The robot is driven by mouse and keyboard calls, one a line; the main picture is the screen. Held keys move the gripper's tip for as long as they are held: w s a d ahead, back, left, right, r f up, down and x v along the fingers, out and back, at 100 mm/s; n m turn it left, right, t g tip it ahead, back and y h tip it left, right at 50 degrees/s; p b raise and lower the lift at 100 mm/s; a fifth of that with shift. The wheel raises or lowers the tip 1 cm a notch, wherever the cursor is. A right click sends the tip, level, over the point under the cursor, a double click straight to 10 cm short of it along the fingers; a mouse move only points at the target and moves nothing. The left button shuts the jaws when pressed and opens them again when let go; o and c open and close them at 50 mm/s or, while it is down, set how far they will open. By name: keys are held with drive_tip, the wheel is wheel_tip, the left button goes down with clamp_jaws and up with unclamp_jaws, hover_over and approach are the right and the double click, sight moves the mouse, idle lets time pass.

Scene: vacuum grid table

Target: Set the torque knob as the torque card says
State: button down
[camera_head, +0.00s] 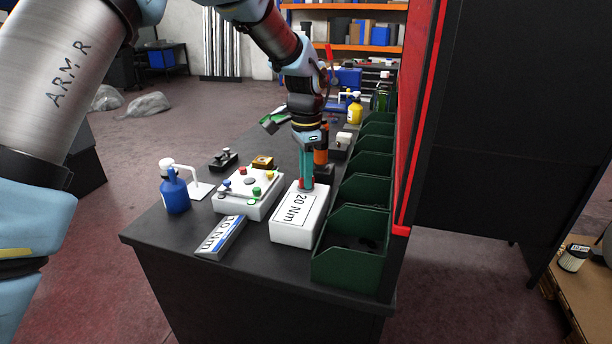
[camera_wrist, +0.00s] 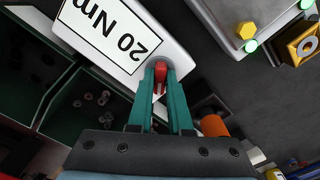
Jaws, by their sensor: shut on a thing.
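A white box (camera_head: 290,234) with a large "20 Nm" label (camera_head: 297,208) stands on the table; its label also shows in the wrist view (camera_wrist: 108,27). A small red knob (camera_wrist: 160,74) sits at the box's far end. My gripper (camera_head: 306,184) points down there, its green fingers shut on the knob, which they partly hide in the wrist view. A tilted white card block (camera_head: 220,238) with a blue edge and text ending in "Nm" lies to the left. Its number is too small to read surely. I cannot make out a pointer on the knob.
Green bins (camera_head: 352,247) line the right side. A white box with coloured knobs (camera_head: 247,193) and a blue bottle (camera_head: 174,190) stand to the left. An orange-topped item (camera_wrist: 213,126) is close beside my fingers. The table's front left (camera_head: 165,235) is clear.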

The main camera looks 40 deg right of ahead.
drive_tip(key=n, duration=0.4)
drive_tip(key=shift+n, duration=0.3)
drive_tip(key=n, duration=1)
drive_tip(key=shift+n+p, duration=0.4)
drive_tip(key=shift+n, duration=1.8)
drive_tip(key=c, duration=0.8)
unclamp_jaws()
drive_tip(key=shift+c, duration=0.2)
